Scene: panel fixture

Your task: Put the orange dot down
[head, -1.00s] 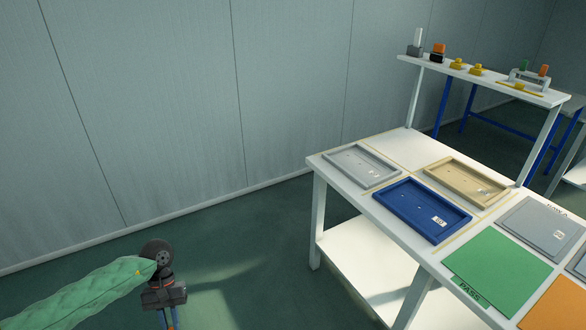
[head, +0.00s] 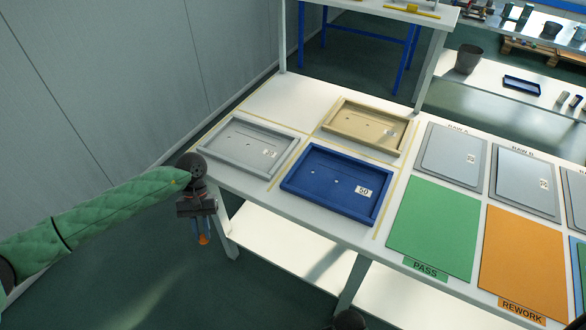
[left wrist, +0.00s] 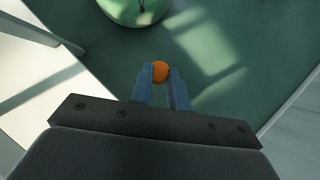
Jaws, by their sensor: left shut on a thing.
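The orange dot (left wrist: 160,71) is a small round orange piece between the blue fingertips of my left gripper (left wrist: 160,76) in the left wrist view. In the head view the left gripper (head: 202,238) hangs fingers down beside the table's front left corner, over the floor. The orange dot (head: 204,239) shows at its tips there. The gripper is shut on it, and nothing touches it from below. My right gripper cannot be made out in either view.
The white table (head: 262,200) carries a grey tray (head: 248,146), a blue tray (head: 335,183) and a tan tray (head: 364,126). A green PASS mat (head: 433,225) and an orange REWORK mat (head: 522,262) lie to the right, bare on top. Grey panels (head: 453,154) lie behind.

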